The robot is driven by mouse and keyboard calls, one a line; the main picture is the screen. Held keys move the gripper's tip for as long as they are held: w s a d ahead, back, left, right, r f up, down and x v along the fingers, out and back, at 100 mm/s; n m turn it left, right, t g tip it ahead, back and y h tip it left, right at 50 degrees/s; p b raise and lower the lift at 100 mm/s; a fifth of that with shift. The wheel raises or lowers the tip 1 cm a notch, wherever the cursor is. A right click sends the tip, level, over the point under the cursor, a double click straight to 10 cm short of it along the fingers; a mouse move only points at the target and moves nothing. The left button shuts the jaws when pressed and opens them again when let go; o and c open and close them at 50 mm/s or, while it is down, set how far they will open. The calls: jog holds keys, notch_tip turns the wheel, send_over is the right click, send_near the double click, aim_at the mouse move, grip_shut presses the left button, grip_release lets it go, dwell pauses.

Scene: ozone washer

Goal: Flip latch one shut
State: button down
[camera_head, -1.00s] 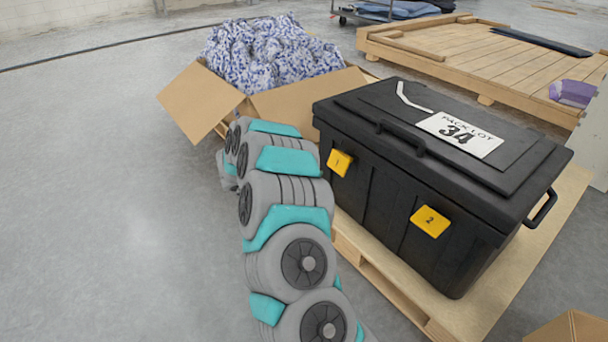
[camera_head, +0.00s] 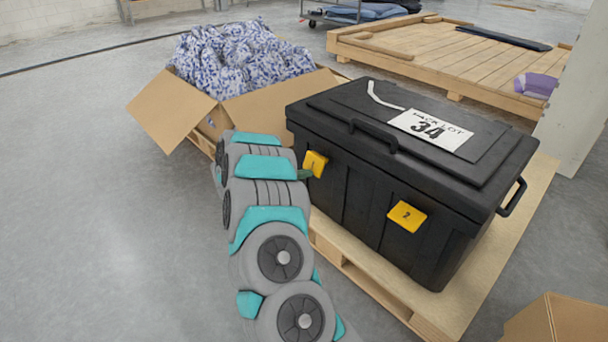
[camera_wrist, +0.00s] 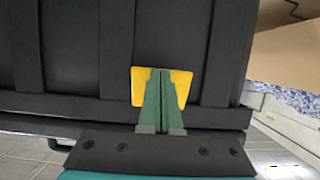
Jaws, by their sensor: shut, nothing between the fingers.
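Latch one is a yellow plate (camera_head: 315,163) marked 1 on the front of the black chest (camera_head: 350,200), near its left end. A second yellow latch (camera_head: 407,215) marked 2 sits to the right on the same face. My gripper (camera_wrist: 163,75) is shut and empty, its green fingers pointing at the yellow latch (camera_wrist: 138,92) in the wrist view and covering its middle. In the head view my gripper (camera_head: 304,173) shows as a small green tip at the latch's lower left edge. I cannot tell whether the fingertips touch the latch.
The chest stands on a wooden pallet (camera_head: 362,279). An open cardboard box (camera_head: 172,112) of blue-and-white cloth is behind my arm at the left. Another cardboard box (camera_head: 562,322) is at the lower right, and a grey post (camera_head: 580,105) stands at the right. The floor at left is clear.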

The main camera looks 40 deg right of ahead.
jog(key=shift+w+d+f+h+b, duration=0.1)
jog(key=shift+d+f+h+b, duration=0.25)
jog(key=shift+h, duration=0.4)
jog(key=shift+s+d+f+h+b, duration=0.1)
jog(key=shift+d+f+h+b, duration=0.15)
jog(key=shift+f+h, duration=0.35)
jog(key=shift+w+d+f+h+b, duration=0.1)
jog(key=shift+d+f+h+b, duration=0.2)
jog(key=shift+h, duration=0.55)
jog(key=shift+r, duration=0.1)
jog(key=shift+a, duration=0.1)
